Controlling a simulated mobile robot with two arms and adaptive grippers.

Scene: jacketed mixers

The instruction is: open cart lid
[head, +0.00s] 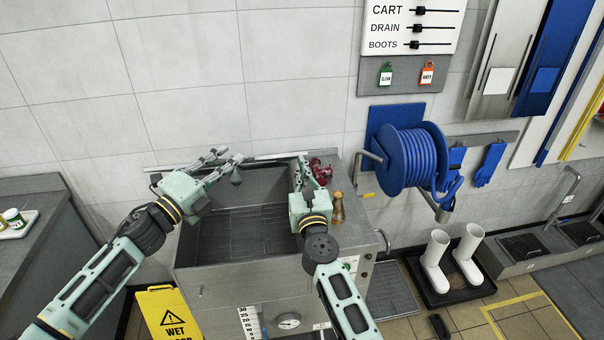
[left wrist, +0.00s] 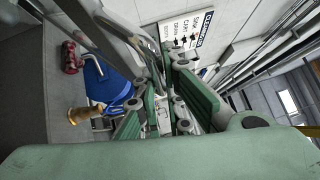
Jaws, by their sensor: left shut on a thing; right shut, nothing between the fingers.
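The grey steel cart (head: 225,279) stands against the wall with its top open; its dark inside shows from above. A thin pale edge, which looks like the raised lid (head: 268,158), runs along the back of the opening. My left gripper (head: 238,160) is at the left end of this edge, shut on what looks like the lid's handle. In the left wrist view, a bent metal bar (left wrist: 122,28) runs to the fingers; the exact contact is partly hidden. My right gripper (head: 300,163) is shut and empty over the cart's right side.
A red valve (head: 320,172) and a brass fitting (head: 337,208) stand at the cart's right side. A blue hose reel (head: 410,158) hangs to the right. A yellow wet floor sign (head: 165,315) stands front left. White boots (head: 437,258) stand in a black tray at right.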

